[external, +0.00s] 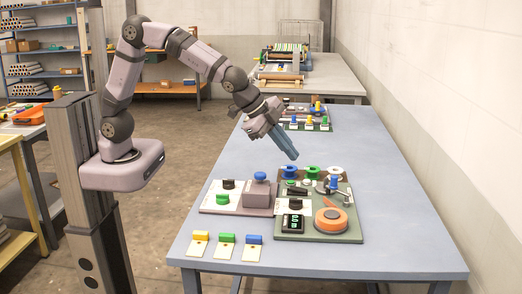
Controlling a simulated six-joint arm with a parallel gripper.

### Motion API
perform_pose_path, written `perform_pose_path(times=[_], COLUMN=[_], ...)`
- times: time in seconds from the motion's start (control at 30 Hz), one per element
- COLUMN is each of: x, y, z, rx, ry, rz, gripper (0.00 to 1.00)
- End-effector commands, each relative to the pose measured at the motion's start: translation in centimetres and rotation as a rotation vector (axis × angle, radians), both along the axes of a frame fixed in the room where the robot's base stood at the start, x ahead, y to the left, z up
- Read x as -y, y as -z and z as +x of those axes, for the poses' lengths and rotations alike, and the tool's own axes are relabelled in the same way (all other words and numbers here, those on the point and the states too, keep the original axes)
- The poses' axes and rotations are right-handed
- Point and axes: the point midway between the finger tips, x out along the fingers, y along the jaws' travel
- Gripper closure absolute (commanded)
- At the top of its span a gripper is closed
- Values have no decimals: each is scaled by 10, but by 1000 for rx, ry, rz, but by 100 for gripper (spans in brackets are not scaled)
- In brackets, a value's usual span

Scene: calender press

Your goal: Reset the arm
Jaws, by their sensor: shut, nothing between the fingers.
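My gripper (291,155) hangs above the blue-grey table (390,215), with its blue fingers shut and nothing between them. The fingers point down and to the right. They are in the air behind the panels on the table, apart from everything. My arm reaches out from its base on the column at the left, bent over the table's far half.
Below the fingers is a green panel (318,237) with coloured rings, an orange dial (331,219) and a small display (293,223). Left of it is a panel with a blue-topped grey block (260,190). Colored blocks (227,238) lie in front. The table's right side is clear.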

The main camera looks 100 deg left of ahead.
Motion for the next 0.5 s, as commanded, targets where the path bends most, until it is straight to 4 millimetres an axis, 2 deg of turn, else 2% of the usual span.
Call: perform_pose_path(times=[0.17,0.27,0.5], x=[-10,-18,-25], y=[18,36,77], z=[-41,-82,-201], rx=[-80,-161,-381], ry=[-80,-160,-381], rz=[-45,-89,-207], gripper=[100,100,100])
